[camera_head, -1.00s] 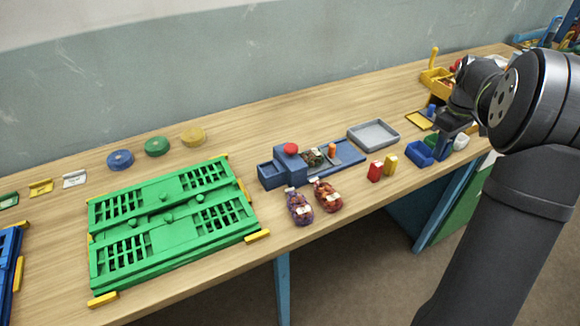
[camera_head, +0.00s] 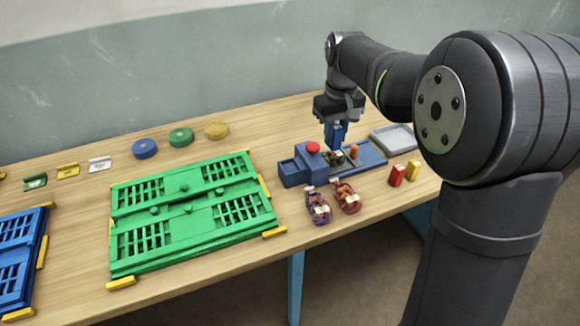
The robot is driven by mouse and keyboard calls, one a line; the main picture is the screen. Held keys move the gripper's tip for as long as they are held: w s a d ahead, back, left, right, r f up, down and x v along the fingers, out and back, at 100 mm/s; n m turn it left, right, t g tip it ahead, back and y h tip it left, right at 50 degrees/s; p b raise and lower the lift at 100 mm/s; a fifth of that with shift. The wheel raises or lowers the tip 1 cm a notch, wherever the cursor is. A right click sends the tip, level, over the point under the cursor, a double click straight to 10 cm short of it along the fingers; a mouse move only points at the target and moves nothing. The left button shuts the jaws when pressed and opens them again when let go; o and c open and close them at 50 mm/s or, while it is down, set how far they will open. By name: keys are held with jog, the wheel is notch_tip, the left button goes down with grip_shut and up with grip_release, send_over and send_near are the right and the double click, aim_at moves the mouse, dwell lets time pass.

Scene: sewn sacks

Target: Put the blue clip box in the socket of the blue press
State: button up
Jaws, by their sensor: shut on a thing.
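The blue press (camera_head: 296,173) stands on the table right of the green rack. It has a red knob (camera_head: 313,147) on its block and a long flat base to the right. My gripper (camera_head: 337,124) is above the base, just right of the block, pointing down. It is shut on a small blue piece, which looks like the blue clip box (camera_head: 336,136). Below it a dark, mottled thing (camera_head: 335,158) and an orange peg (camera_head: 353,151) are on the press. The socket is hard to make out, and I cannot tell whether the box touches anything.
Two patterned sacks (camera_head: 318,208) (camera_head: 346,197) lie in front of the press. Red (camera_head: 397,175) and yellow (camera_head: 413,170) pieces stand to the right, near a grey tray (camera_head: 393,137). My arm hides the table's right side.

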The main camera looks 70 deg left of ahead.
jog(key=s+a+f, duration=0.2)
jog(key=s, duration=0.1)
jog(key=s+a+f, duration=0.2)
jog(key=s+a, duration=0.1)
jog(key=s+a+f, duration=0.2)
jog(key=s, duration=0.1)
jog(key=shift+a+f, duration=0.15)
jog(key=shift+f, duration=2.25)
jog(key=shift+f, duration=0.1)
jog(key=o, duration=1)
notch_tip(320, 180, up, 12)
jog(key=shift+r, duration=0.1)
